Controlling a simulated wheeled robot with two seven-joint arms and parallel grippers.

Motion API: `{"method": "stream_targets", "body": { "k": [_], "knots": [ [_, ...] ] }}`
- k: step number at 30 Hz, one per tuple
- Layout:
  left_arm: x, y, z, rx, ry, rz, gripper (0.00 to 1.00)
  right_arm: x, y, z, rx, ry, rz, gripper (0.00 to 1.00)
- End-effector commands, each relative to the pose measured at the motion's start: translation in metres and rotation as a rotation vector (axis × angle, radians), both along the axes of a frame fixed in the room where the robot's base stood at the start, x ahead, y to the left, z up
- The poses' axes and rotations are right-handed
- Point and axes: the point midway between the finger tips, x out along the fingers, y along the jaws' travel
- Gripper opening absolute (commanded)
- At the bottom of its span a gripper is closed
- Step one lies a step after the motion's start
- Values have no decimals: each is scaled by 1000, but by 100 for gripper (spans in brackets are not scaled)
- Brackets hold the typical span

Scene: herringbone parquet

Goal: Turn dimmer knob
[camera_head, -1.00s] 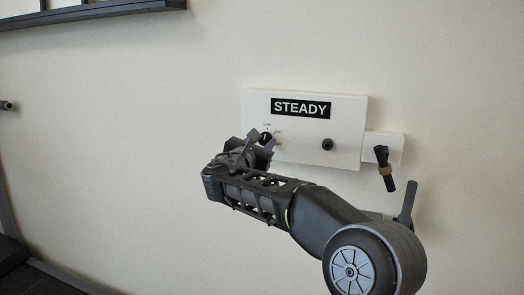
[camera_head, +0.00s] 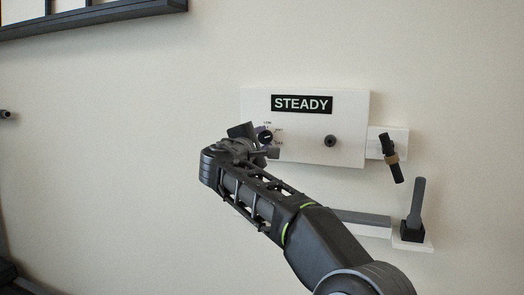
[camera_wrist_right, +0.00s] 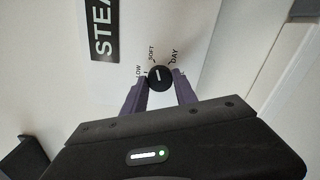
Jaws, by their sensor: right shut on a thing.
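The dimmer knob (camera_head: 265,137) is a small round black knob at the left of a white wall panel (camera_head: 352,112) marked STEADY. In the right wrist view the knob (camera_wrist_right: 160,77) shows face-on with a short white pointer line. Printed labels LOW, SOFT and DAY stand around it. My right gripper (camera_wrist_right: 161,80) has its two purple fingers on opposite sides of the knob, shut on it. My left gripper is not in view.
A second black knob (camera_head: 330,141) sits to the right on the same panel. Further right are a black lever with a tan band (camera_head: 390,158) and a grey upright handle (camera_head: 417,200) on a black base. A dark-framed shelf or window (camera_head: 90,14) is at upper left.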

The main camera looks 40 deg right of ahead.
Motion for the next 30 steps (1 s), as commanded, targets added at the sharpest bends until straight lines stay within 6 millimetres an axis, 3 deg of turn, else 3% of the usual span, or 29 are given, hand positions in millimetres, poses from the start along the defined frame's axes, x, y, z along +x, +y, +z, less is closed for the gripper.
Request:
{"method": "stream_targets", "body": {
  "k": [1,15,30],
  "knots": [
    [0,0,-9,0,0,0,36,0,0,-5,26,-38,0,0],
    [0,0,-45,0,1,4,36,0,0,-5,281,-403,-1,0],
    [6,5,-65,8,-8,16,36,0,0,-2,478,-688,-2,0]
  ]
}}
